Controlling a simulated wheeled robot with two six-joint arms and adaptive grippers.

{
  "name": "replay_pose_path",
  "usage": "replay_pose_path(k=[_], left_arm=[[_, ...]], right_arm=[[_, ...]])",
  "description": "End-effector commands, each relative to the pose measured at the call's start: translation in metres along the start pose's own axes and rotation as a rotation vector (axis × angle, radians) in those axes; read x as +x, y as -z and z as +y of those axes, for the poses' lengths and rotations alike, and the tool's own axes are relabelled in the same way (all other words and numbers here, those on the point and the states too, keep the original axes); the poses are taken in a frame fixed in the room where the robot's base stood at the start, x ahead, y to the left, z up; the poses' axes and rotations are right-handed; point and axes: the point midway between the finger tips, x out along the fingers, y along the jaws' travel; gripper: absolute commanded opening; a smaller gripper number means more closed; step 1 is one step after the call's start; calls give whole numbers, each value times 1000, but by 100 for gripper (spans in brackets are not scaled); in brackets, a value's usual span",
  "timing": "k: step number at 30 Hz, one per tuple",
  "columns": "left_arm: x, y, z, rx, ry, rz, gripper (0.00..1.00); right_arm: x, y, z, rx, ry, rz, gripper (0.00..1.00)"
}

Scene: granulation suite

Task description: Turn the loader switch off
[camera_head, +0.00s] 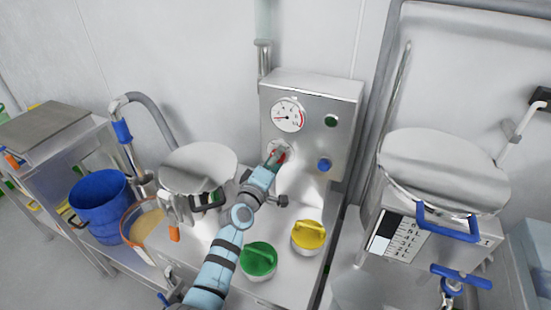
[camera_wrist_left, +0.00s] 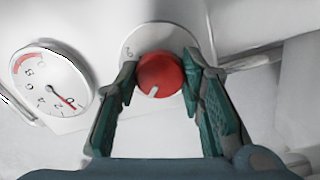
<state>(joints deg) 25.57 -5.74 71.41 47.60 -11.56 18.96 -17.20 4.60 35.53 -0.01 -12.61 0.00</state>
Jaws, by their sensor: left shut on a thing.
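The loader switch is a red round knob with a white pointer mark on a pale round plate. It fills the middle of the left wrist view (camera_wrist_left: 160,73), and its white mark points down and slightly left there. In the head view the red knob (camera_head: 281,156) sits on the steel control box (camera_head: 318,90), below the gauge. My left gripper (camera_wrist_left: 162,80) has its green fingers on both sides of the knob and is shut on it. The gripper (camera_head: 277,157) partly hides the knob in the head view. My right gripper is not in view.
A pressure gauge (camera_head: 288,115) sits above the knob, with a green button (camera_head: 331,121) and a blue button (camera_head: 324,165) to the right. Green (camera_head: 258,260) and yellow (camera_head: 308,235) lidded containers stand below. A blue bucket (camera_head: 99,205) stands at the left.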

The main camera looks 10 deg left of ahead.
Motion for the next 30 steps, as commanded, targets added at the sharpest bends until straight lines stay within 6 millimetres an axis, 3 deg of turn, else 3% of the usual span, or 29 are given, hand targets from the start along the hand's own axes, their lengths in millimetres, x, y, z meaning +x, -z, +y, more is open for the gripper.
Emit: replay_pose_path(k=[16, 17, 20, 30], left_arm=[[0, 0, -1, -31, 1, -1, 8], [0, 0, -1, -31, 1, -1, 37], [0, 0, 0, -30, 1, -1, 53], [-2, 0, 0, -29, 0, -1, 56]], right_arm=[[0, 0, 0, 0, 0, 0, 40], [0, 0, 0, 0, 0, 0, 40], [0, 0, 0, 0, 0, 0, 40], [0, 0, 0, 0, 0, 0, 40]])
